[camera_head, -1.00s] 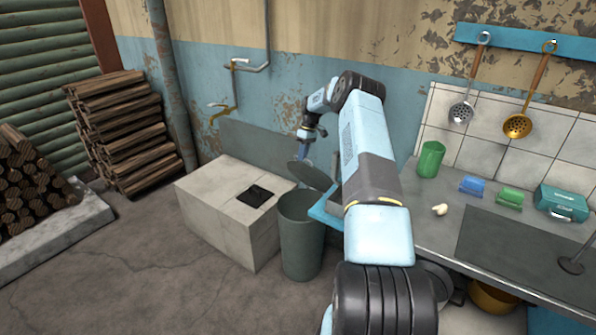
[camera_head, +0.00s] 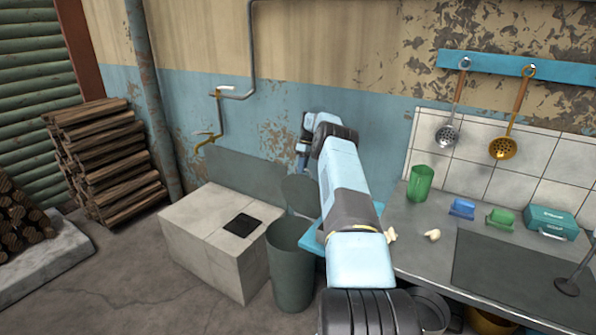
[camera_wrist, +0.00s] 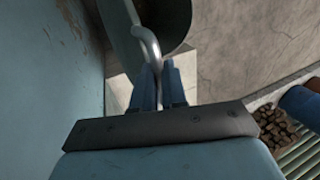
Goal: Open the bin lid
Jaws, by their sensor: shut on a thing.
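The grey-green bin (camera_head: 291,268) stands on the floor between the concrete block and the counter, its mouth uncovered. Its round lid (camera_head: 299,192) stands steeply raised at the rear of the mouth, partly hidden by my arm. In the wrist view, the lid's dark disc (camera_wrist: 122,32) shows behind its curved metal handle (camera_wrist: 147,42). My gripper (camera_wrist: 158,76) is shut on this handle, which runs between the two blue fingers.
The concrete block (camera_head: 196,245) stands close left of the bin. The counter (camera_head: 420,241) with a green cup (camera_head: 420,183) and small boxes lies to the right. The peeling wall (camera_head: 270,125) is close behind. Open floor (camera_head: 150,300) lies front left.

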